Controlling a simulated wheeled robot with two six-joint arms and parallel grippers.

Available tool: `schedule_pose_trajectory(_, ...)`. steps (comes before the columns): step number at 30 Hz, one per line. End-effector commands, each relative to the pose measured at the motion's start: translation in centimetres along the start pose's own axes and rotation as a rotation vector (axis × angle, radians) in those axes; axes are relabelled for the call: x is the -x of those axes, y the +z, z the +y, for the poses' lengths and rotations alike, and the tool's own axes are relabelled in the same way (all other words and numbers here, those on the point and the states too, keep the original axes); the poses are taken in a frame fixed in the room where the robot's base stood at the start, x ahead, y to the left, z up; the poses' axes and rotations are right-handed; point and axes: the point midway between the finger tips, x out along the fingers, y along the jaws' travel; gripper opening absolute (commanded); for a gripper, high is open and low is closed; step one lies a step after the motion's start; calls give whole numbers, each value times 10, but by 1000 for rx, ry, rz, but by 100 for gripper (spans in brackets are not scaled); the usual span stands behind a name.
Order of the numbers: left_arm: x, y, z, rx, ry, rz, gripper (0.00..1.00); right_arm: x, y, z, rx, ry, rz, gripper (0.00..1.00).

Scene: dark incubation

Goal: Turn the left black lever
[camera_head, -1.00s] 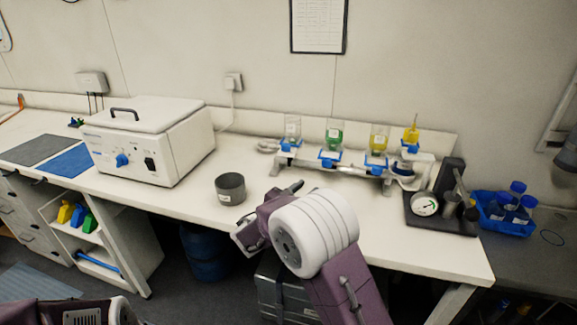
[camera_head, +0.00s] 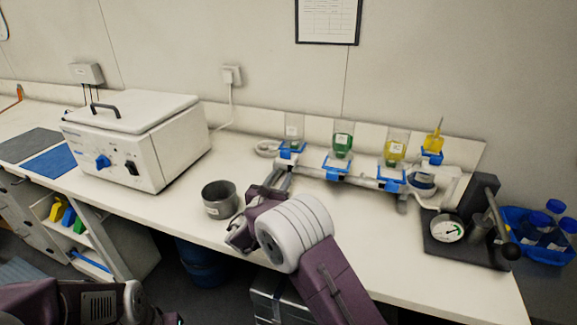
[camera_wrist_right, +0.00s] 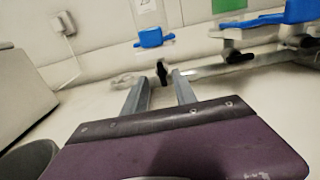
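The left black lever (camera_wrist_right: 162,72) shows in the wrist view at the left end of a grey rail, just beyond and between the fingertips of my right gripper (camera_wrist_right: 158,88). The fingers are apart, with nothing between them; I see no contact with the lever. A second black lever (camera_wrist_right: 240,57) is further right on the rail. In the head view my right gripper (camera_head: 277,181) reaches to the left end of the bottle rack (camera_head: 345,177), below the leftmost blue holder (camera_head: 291,150). The left lever cannot be made out there. My left gripper is out of view.
A dark grey cup (camera_head: 220,199) stands left of my right gripper. A white lab box (camera_head: 135,145) is further left. Bottles with green (camera_head: 343,142) and yellow (camera_head: 395,148) liquid stand on the rack. A gauge stand (camera_head: 449,228) and blue crate (camera_head: 530,240) are at right.

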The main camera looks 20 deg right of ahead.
Motion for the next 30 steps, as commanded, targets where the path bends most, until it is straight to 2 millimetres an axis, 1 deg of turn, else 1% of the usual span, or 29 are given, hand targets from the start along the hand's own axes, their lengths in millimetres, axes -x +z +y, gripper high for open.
schedule_pose_trajectory(1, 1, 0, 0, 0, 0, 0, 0, -12, 0, -2, 0, -5, 0, 34)
schedule_pose_trajectory(3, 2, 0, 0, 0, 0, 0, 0, -27, 0, -1, -1, -4, 1, 34)
schedule_pose_trajectory(6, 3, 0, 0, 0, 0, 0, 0, -45, 0, -1, 1, -3, 0, 34)
schedule_pose_trajectory(9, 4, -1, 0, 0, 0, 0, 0, -56, 0, -1, -1, -2, 1, 34)
schedule_pose_trajectory(12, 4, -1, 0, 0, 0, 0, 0, -62, 0, -1, 0, -2, 0, 34)
schedule_pose_trajectory(19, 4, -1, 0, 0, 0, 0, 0, -63, 0, 0, 1, -1, 1, 34)
schedule_pose_trajectory(20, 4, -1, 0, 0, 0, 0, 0, -63, 0, 0, 1, -1, 1, 25)
schedule_pose_trajectory(21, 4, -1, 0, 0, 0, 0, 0, -63, 0, 0, 1, -1, 1, 14)
schedule_pose_trajectory(22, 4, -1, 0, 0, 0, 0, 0, -62, 0, 0, 1, -1, 1, 6)
schedule_pose_trajectory(23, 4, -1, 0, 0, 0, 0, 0, -62, 0, 0, 1, -1, 1, 0)
schedule_pose_trajectory(30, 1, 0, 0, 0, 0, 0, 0, -62, -1, 0, -7, -1, 0, 0)
